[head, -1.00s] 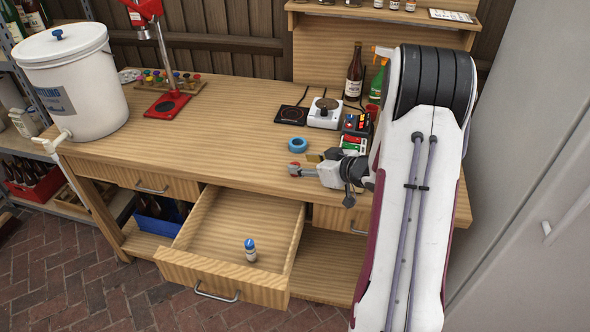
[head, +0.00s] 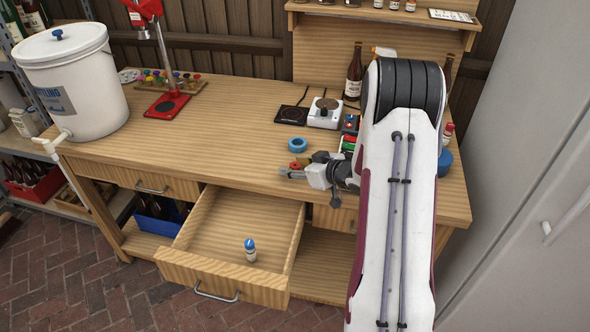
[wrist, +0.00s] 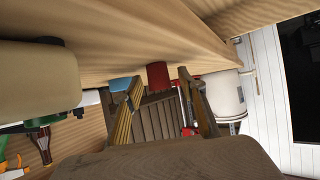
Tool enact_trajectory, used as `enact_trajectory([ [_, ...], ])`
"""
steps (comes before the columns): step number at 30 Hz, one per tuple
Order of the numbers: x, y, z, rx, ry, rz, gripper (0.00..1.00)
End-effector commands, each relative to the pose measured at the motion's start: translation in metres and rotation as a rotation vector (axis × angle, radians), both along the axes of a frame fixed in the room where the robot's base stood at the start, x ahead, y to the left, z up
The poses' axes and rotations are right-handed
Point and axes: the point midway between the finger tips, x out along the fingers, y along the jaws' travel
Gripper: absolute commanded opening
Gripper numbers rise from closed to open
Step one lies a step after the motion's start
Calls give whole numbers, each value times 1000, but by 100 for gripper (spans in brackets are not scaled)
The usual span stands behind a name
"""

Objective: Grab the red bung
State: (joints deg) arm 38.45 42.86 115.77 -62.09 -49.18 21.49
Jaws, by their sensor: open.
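The red bung (head: 294,166) is a small red piece on the bench top near its front edge, partly hidden by my gripper in the head view. In the wrist view the bung (wrist: 157,75) shows as a red cylinder framed between the two fingertips. My gripper (head: 287,174) is open and low at the bench front, its fingers pointing left, just in front of the bung. In the wrist view the fingers of my gripper (wrist: 159,82) are well apart with nothing gripped. I cannot tell whether a finger touches the bung.
Below, an open drawer (head: 284,232) holds a small blue-capped bottle (head: 250,250).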

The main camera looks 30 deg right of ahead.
Motion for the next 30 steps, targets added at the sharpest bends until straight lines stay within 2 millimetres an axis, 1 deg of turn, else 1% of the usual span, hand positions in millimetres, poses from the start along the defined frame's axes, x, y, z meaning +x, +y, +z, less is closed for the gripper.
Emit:
enact_trajectory([
  [9,0,0,0,0,0,0,41],
  [11,0,0,0,0,0,0,25],
  [12,0,0,0,0,0,0,15],
  [13,0,0,0,0,0,0,7],
  [24,0,0,1,0,0,0,6],
  [30,0,0,7,-2,-1,1,6],
])
